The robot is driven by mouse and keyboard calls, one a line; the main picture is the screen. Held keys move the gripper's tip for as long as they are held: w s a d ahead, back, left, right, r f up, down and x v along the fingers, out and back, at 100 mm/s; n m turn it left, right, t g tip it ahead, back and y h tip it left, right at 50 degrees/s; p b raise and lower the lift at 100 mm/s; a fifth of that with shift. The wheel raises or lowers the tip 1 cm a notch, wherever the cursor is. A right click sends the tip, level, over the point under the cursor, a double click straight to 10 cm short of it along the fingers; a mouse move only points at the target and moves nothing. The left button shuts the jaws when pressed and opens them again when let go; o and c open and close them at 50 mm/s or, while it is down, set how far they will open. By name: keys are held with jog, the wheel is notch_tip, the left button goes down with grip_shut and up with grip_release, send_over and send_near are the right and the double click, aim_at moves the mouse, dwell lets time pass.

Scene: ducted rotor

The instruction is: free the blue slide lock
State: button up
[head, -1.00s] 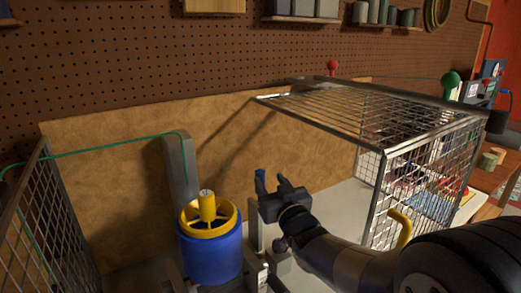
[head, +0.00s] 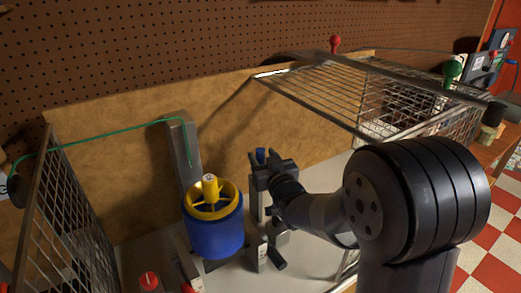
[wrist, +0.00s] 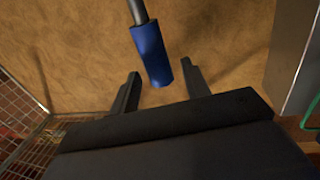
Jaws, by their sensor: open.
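The blue slide lock shows as a blue grip on a grey rod in the wrist view (wrist: 151,55), and as a small blue tip in the head view (head: 260,154). My gripper (head: 265,159) is open and empty beside the blue grip. In the wrist view my gripper's fingers (wrist: 160,82) stand apart, with the lower end of the blue grip lying between their tips in the picture. I cannot tell whether a finger touches it. The lock's lower parts are partly hidden by my gripper in the head view.
A blue duct with a yellow rotor (head: 215,235) stands left of my gripper. A raised wire guard (head: 330,95) with red (head: 335,44) and green knobs (head: 452,69) is at right. A mesh panel (head: 80,210) stands at left, with a red knob (head: 149,282) low in front.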

jog(key=shift+x, duration=1.15)
jog(key=shift+c, duration=0.3)
grip_shut()
